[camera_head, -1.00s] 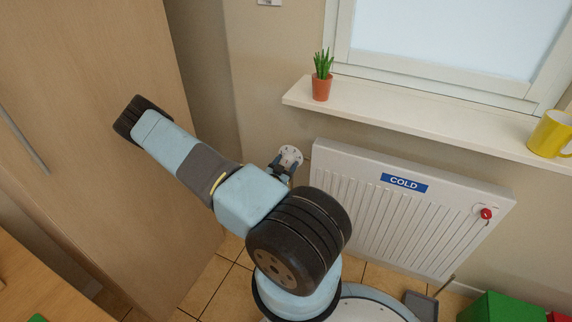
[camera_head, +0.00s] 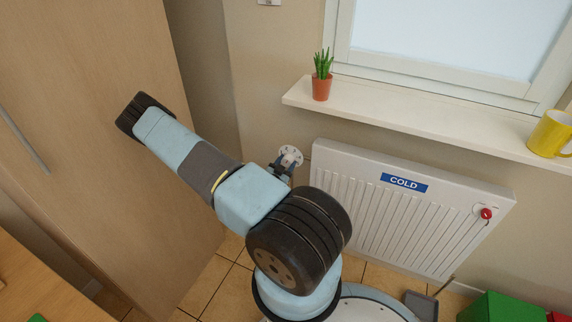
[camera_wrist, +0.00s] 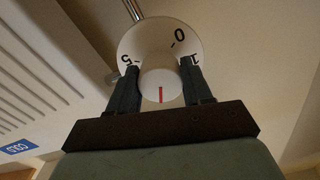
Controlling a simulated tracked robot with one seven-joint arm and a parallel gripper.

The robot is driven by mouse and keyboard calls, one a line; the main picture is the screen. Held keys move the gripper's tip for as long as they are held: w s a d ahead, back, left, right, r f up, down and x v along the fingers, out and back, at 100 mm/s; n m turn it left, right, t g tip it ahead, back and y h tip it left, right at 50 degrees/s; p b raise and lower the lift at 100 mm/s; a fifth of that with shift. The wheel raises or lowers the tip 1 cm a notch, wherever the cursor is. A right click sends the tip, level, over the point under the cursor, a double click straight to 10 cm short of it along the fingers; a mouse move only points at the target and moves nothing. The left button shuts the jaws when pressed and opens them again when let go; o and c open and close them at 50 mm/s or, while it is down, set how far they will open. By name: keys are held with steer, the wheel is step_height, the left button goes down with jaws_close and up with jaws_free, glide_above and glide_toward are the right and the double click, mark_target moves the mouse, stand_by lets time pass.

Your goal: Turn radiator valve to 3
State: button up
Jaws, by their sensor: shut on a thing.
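The radiator valve (camera_wrist: 148,42) is a white round dial in the wrist view, with black marks 5, 0 and 1 showing around its rim. Its raised white knob (camera_wrist: 160,84) carries a red line that points down in the picture. The other numbers are hidden behind the knob and my fingers. My gripper (camera_wrist: 160,68) has one dark finger on each side of the knob and is shut on it. In the head view, the valve (camera_head: 290,157) shows small at the upper left corner of the white radiator (camera_head: 400,215), partly hidden by my gripper (camera_head: 281,168).
A blue COLD sign (camera_head: 404,183) is on the radiator, and a red knob (camera_head: 486,213) is at its right end. Above runs a windowsill (camera_head: 420,125) with a potted plant (camera_head: 322,78) and yellow mug (camera_head: 550,134). A wooden cabinet (camera_head: 90,130) stands close left of my arm.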

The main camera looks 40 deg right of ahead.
steer(key=o, duration=1)
steer(key=v, duration=1.3)
steer(key=shift+s+a+f, duration=0.15)
steer(key=shift+a, duration=0.25)
